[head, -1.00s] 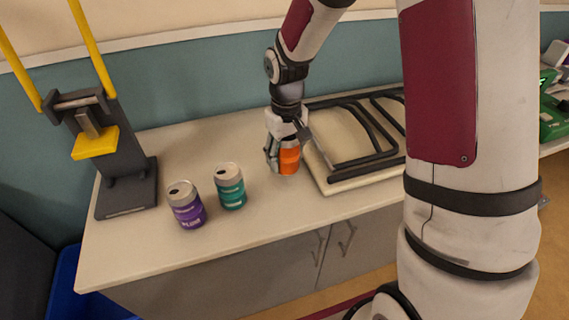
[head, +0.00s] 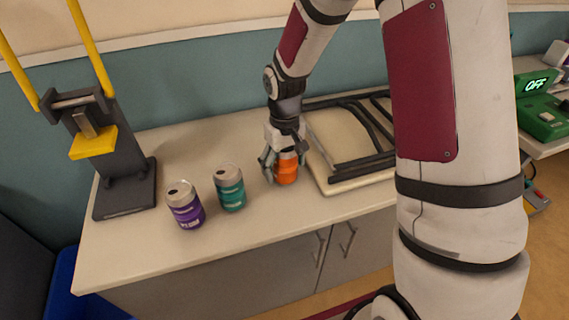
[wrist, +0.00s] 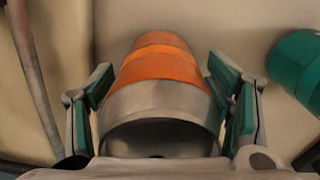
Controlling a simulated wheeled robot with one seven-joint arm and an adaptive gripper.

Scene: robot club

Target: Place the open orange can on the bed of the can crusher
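The orange can (head: 287,172) stands upright on the counter, left of the tray with black bars. My gripper (head: 284,172) is over it, pointing down, with its fingers spread on either side. In the wrist view the can (wrist: 160,65) is between the two green-padded fingers (wrist: 164,90). A gap shows at its left side; contact on the right is unclear. Its silver end faces the wrist camera, and its top is hidden in the head view. The can crusher (head: 118,150) stands at the counter's left end, with a dark base bed (head: 125,200), yellow block and raised yellow handles.
A teal can (head: 229,188) and a purple can (head: 185,206) stand between my gripper and the crusher. The pale tray (head: 345,180) with black bars is close on the right. A green device (head: 540,105) reading OFF is at far right. Counter behind the cans is clear.

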